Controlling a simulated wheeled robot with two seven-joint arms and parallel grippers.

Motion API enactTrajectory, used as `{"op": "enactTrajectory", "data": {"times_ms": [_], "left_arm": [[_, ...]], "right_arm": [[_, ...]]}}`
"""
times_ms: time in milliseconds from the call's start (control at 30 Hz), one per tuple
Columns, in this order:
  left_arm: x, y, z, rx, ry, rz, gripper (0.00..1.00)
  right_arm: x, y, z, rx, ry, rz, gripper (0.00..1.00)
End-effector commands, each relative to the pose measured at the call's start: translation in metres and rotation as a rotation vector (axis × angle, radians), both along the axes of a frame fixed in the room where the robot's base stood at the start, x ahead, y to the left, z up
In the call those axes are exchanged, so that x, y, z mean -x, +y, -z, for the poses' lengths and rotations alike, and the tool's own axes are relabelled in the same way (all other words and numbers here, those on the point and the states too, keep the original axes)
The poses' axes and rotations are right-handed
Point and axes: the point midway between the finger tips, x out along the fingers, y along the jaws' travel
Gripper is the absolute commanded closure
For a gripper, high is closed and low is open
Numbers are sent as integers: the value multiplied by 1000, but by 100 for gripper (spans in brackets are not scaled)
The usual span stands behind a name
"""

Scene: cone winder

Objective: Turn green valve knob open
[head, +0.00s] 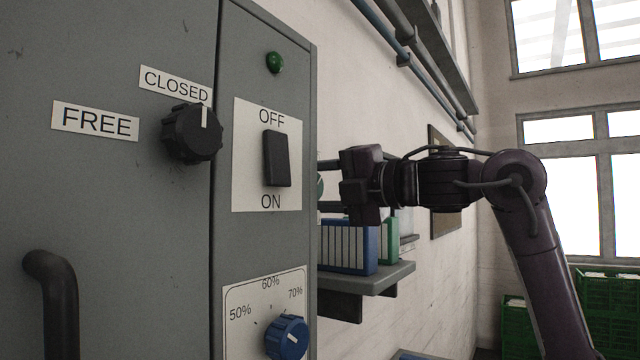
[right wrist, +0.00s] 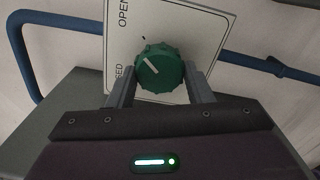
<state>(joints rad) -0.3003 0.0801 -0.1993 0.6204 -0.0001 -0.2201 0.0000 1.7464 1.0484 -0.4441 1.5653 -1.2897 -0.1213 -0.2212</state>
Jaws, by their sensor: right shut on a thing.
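The green valve knob (right wrist: 160,62) sits on a white label plate (right wrist: 200,25) on the wall. Its white pointer line slants to the upper left, between the word OPEN above and a partly hidden word ending in "SED" below. My right gripper (right wrist: 158,78) is shut on the knob, one finger on each side. My left gripper is not in view.
The grey cabinet (head: 110,220) fills the left, with a black knob (head: 190,133), black switch (head: 276,158) and blue dial (head: 287,337). A shelf (head: 370,278) with blue binders (head: 350,247) is below my right gripper. Blue pipe (right wrist: 235,57) runs behind the plate.

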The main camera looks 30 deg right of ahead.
Motion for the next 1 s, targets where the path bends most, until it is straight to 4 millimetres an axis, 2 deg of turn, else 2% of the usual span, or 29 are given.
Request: {"op": "enactTrajectory", "data": {"times_ms": [300, 767, 800, 933, 1000], "left_arm": [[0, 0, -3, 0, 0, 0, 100], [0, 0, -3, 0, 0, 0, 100], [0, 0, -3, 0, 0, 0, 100], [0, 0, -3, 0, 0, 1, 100], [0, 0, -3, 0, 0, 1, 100]], "right_arm": [[0, 0, -1, -81, 32, 1, 77], [0, 0, -1, -91, 36, 1, 77], [0, 0, -1, -91, 36, 1, 49], [0, 0, -1, -90, 36, 1, 32], [0, 0, -1, -89, 36, 1, 32]]}}
